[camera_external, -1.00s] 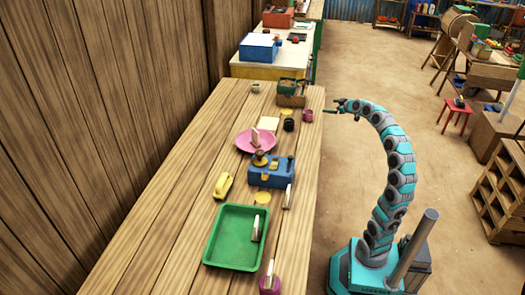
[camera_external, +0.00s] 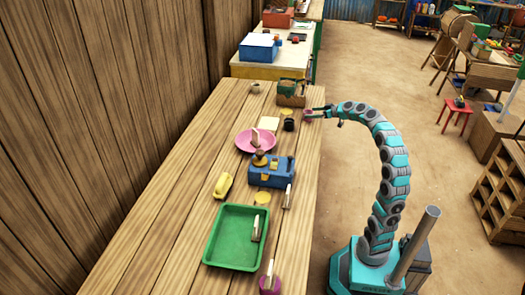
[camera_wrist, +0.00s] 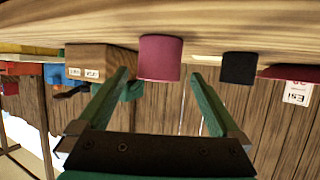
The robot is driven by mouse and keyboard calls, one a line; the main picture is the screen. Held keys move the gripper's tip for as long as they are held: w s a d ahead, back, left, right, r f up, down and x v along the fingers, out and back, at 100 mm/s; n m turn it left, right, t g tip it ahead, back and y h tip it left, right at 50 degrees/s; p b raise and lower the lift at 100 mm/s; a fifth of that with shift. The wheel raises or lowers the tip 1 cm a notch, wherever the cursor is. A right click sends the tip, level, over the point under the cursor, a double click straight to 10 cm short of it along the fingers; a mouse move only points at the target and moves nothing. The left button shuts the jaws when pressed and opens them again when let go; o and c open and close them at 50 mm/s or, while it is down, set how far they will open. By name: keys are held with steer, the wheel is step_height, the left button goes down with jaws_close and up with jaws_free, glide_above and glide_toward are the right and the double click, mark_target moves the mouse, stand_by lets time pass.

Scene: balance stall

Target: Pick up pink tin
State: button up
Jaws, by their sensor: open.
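The pink tin (camera_external: 307,113) stands upright near the right edge of the wooden table, partly hidden by my gripper (camera_external: 317,113) in the outside view. In the wrist view, which is upside down, the pink tin (camera_wrist: 160,58) appears centred between the two green fingers of my gripper (camera_wrist: 161,75). The fingers are apart, with a gap on each side of the tin. I cannot tell how far the tin lies between them.
A wooden box (camera_external: 291,101) and a black tin (camera_external: 289,125) stand near the pink tin; the wrist view shows the box (camera_wrist: 103,60) and black tin (camera_wrist: 238,68) on either side. A pink plate (camera_external: 243,144), blue scale (camera_external: 262,176) and green tray (camera_external: 225,236) lie nearer the camera.

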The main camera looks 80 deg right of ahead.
mark_target(308, 113)
steer(key=shift+x, duration=1.6)
steer(key=shift+s, duration=0.1)
steer(key=c, duration=1.4)
steer(key=shift+r, duration=0.1)
